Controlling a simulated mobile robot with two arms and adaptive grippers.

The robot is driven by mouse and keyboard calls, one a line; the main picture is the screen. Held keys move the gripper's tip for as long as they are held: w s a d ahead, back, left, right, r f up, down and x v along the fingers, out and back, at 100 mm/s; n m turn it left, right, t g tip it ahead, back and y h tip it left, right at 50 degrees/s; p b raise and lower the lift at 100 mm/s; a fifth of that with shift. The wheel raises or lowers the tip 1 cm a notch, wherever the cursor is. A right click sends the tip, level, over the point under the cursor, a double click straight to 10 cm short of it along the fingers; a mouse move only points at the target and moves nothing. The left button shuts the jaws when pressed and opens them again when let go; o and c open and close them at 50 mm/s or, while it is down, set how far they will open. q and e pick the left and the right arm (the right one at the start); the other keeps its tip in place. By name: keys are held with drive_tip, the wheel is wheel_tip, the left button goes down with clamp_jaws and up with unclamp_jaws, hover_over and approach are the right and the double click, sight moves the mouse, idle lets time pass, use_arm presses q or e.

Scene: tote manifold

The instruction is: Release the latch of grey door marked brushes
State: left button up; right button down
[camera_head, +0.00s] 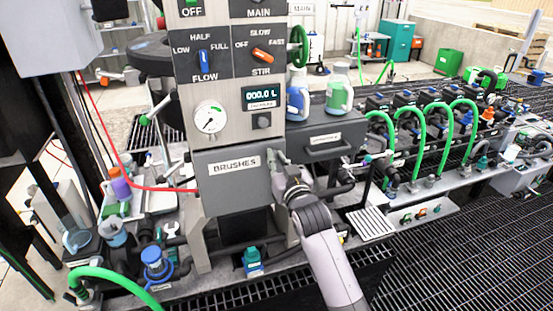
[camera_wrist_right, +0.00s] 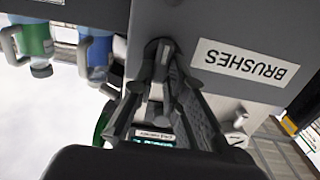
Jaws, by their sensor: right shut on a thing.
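The grey door (camera_head: 228,196) marked BRUSHES is on the front of the control panel, below the dial, and looks shut. In the right wrist view the door (camera_wrist_right: 210,18) appears upside down with its white label. My right gripper (camera_head: 276,160) is at the door's upper right edge. In the wrist view its two fingers (camera_wrist_right: 163,75) are closed around a small grey latch (camera_wrist_right: 160,50) beside the label. The fingers hide much of the latch. My left gripper is in neither view.
A dark drawer (camera_head: 325,142) juts out right of the door. A blue bottle (camera_head: 297,95) and a green bottle (camera_head: 339,93) stand above it. Green hoses (camera_head: 436,125) fill the right.

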drive_tip(key=c, duration=1.6)
unclamp_jaws()
drive_tip(key=v, duration=1.2)
